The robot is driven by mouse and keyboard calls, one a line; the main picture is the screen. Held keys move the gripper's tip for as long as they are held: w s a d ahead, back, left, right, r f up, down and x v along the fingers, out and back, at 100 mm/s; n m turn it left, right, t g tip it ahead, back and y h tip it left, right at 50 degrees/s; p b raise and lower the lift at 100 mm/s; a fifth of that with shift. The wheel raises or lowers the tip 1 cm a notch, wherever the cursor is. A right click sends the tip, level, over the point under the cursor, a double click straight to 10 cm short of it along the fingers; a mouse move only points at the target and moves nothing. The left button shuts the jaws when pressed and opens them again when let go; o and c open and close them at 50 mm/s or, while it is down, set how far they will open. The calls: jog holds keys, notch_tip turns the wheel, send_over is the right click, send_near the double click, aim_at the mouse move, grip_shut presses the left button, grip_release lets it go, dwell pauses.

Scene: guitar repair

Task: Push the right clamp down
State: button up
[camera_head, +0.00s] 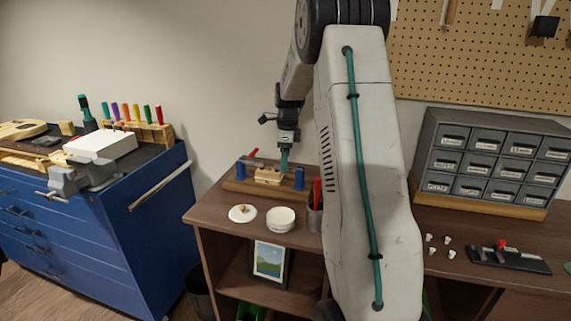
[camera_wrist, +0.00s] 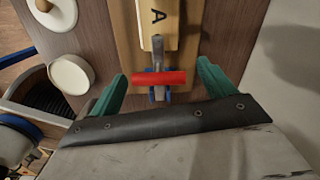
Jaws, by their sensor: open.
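The right clamp (camera_wrist: 158,78) shows in the wrist view as a red bar handle on a metal lever, with blue parts beneath. It is at the end of a wooden block marked "A" (camera_wrist: 158,18). My gripper (camera_wrist: 161,70) is open, its green fingers on either side of the red handle, with no clear contact. I cannot tell the handle's height. In the head view my gripper (camera_head: 284,160) is over the right part of the wooden fixture (camera_head: 235,186), near a blue post (camera_head: 299,179). The left clamp's red handle (camera_head: 253,152) shows beyond the left blue post.
Two round white pieces (camera_head: 280,219) (camera_head: 242,213) lie in front of the fixture. A cup (camera_head: 314,216) with red-handled tools stands close on its right. A grey drawer cabinet (camera_head: 490,155) is farther right. The wall is close behind the table.

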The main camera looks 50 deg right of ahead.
jog(key=shift+s+r, duration=0.15)
jog(key=shift+r, duration=2.2)
